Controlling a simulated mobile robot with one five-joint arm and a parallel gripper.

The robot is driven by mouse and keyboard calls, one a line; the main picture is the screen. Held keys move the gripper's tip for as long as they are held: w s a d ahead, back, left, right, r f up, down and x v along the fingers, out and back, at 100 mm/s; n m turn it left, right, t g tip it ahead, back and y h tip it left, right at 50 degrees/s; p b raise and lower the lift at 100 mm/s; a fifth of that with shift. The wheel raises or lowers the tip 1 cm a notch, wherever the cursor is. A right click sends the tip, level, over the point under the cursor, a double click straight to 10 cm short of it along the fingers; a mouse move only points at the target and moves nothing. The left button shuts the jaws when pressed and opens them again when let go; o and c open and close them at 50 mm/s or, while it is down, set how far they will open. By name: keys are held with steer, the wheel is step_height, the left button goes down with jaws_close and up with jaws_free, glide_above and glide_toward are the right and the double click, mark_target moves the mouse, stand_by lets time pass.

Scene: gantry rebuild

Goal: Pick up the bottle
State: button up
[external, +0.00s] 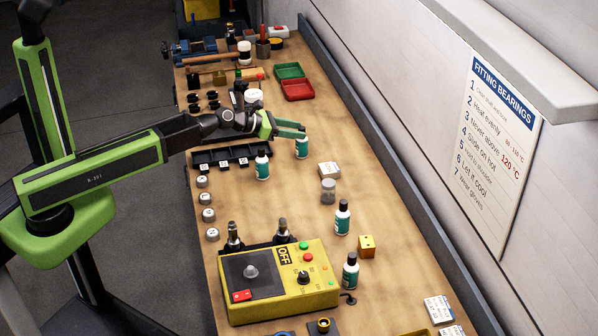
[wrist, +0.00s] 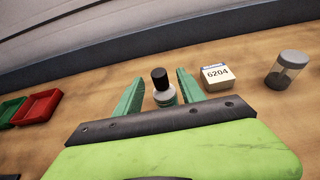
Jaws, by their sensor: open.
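A white and teal bottle with a black cap (external: 301,146) stands upright on the bench near my gripper. It also shows in the wrist view (wrist: 164,91), between my two green fingers, with its lower part hidden behind my gripper's body. My gripper (external: 290,131) is open, and its fingers (wrist: 160,92) reach to either side of the bottle; I cannot tell whether either touches it. Similar bottles stand upright nearby: one just left and nearer (external: 262,165), one farther down the bench (external: 342,217), and one beside the yellow box (external: 350,271).
A white box marked 6204 (wrist: 217,77) and a clear jar with a grey lid (wrist: 287,70) stand right of the bottle. Red (external: 298,89) and green (external: 288,71) trays lie farther back. A yellow control box (external: 318,298) stands at the near end. A grey ledge (external: 370,128) runs along the wall.

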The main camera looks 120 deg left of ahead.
steer(key=b+x, duration=0.1)
steer(key=x, duration=0.4)
steer(key=shift+w+a+f+b, duration=0.15)
steer(key=shift+w+a+b, duration=0.1)
steer(key=shift+a+b, duration=0.05)
steer(key=shift+d, duration=0.1)
jaws_close()
